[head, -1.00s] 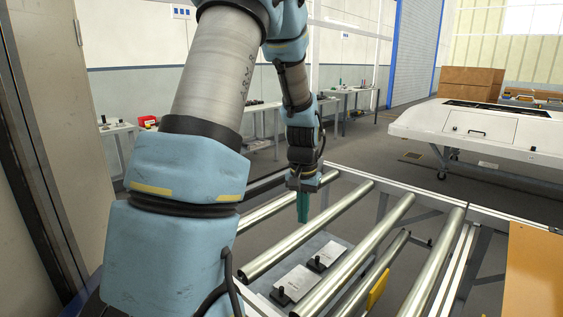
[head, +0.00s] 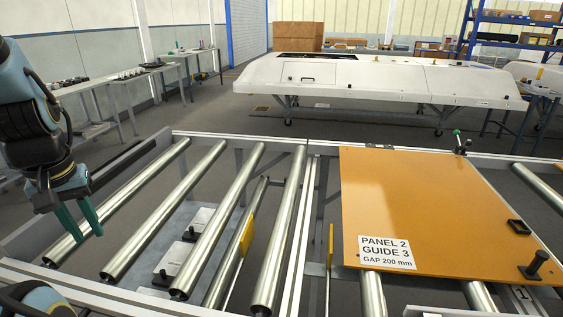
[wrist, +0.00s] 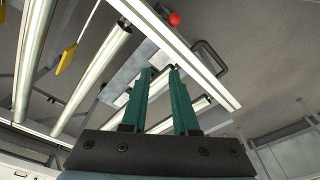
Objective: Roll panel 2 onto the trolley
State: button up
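Panel 2 (head: 430,215) is a flat orange board lying on rollers at the right of the head view. Its white label reads PANEL 2, GUIDE 3, GAP 200 mm. A black knob (head: 537,264) stands at its near right corner and a black square fitting (head: 518,227) sits on its right side. Left of it is a roller frame, apparently the trolley (head: 60,272), with bare silver rollers (head: 222,222). My gripper (head: 80,232) is at the left, over the frame's left end, well away from the panel. Its green fingers are apart and empty, also in the wrist view (wrist: 162,70).
Yellow tabs (head: 248,234) (head: 330,246) stand near the join between the frames. White plates with black knobs (head: 188,240) lie below the left rollers. A green-handled lever (head: 458,140) is behind the panel. The wrist view shows a red ball (wrist: 174,19) and black handle (wrist: 211,58).

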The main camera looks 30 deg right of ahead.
aim_at(403, 212)
jog(key=k+l+z, duration=0.15)
jog(key=k+l, duration=0.25)
jog(key=k+l+z, duration=0.15)
jog(key=k+l, duration=0.2)
jog(key=k+l+z, duration=0.15)
jog(key=k+l, duration=0.15)
jog(key=l, duration=0.25)
jog(key=k+l+z, duration=0.15)
jog(key=k+l, duration=0.15)
jog(key=l, duration=0.2)
